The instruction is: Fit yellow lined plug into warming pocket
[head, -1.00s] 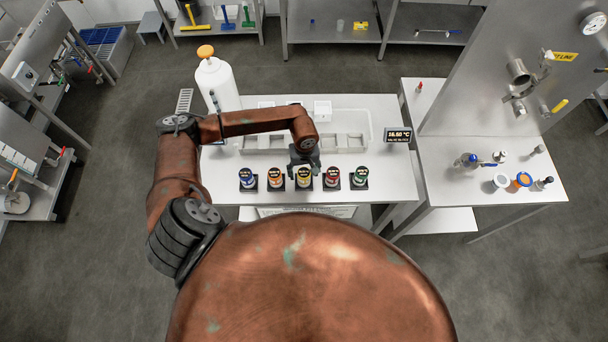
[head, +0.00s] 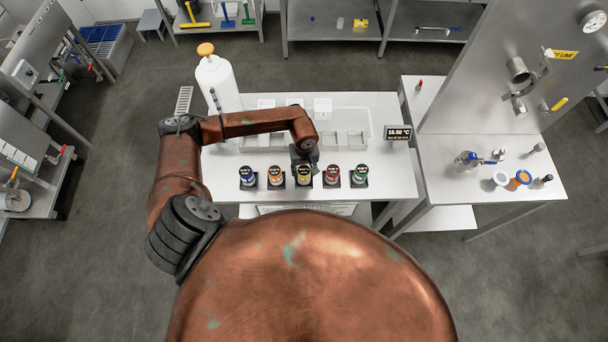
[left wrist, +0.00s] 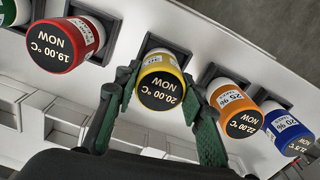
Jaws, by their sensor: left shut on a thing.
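The yellow lined plug (head: 304,176) stands upright in a dark square holder, in the middle of a row on the white bench. It has a black top reading 20.00 °C in the left wrist view (left wrist: 164,92). My left gripper (head: 304,160) reaches it from behind. In the left wrist view its green-padded fingers (left wrist: 161,82) are shut on the yellow plug, one on each side. Behind the row is a grey block with square pockets (head: 347,143), partly hidden by my arm. I cannot tell which is the warming pocket. My right gripper is out of view.
Orange (head: 276,177) and blue (head: 248,178) plugs stand left of the yellow one, red (head: 332,176) and green (head: 359,176) ones right, all close by. A display (head: 398,133) stands at the bench's right, a white bottle (head: 218,85) at its back left.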

